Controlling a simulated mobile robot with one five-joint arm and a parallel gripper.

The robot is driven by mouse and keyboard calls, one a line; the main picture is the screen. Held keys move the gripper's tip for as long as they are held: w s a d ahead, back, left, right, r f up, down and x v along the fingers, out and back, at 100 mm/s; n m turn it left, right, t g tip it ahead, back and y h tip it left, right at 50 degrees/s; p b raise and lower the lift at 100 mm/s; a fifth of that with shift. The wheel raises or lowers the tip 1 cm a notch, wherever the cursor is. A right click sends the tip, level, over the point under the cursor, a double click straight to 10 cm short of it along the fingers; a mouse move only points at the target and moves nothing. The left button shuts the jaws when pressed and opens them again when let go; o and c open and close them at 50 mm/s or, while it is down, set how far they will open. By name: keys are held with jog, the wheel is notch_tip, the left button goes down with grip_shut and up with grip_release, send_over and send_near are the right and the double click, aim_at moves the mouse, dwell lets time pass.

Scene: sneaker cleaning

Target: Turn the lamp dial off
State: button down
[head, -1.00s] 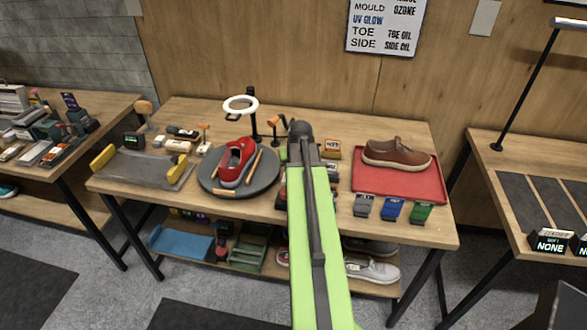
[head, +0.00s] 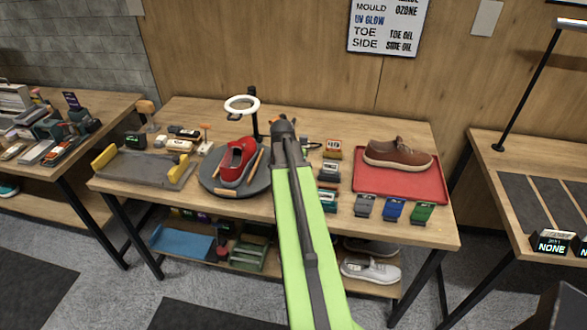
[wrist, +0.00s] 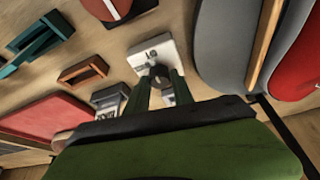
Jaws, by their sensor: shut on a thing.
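A white plate (wrist: 152,54) with dark marks and a dark round dial (wrist: 158,72) on it shows in the wrist view. My gripper (wrist: 160,80) has its two green fingers on either side of the dial and is shut on it. The dial's exact angle is hard to read, as the fingers cover part of it. In the head view the ring lamp (head: 242,104) stands on a black post at the back of the table, its ring white. My arm hides the dial and gripper in that view.
A red sneaker (head: 237,161) rests on a round grey turntable (head: 210,184) to the left of my arm. A brown shoe (head: 398,154) sits on a red tray (head: 376,191) to the right. Small boxes and blocks stand around my arm.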

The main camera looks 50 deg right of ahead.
dwell(0.4)
jog(key=c, duration=1.1)
grip_release()
jog(key=p+v, duration=1.6)
jog(key=v, duration=0.1)
jog(key=shift+a+r, duration=0.1)
jog(key=shift+a, duration=0.1)
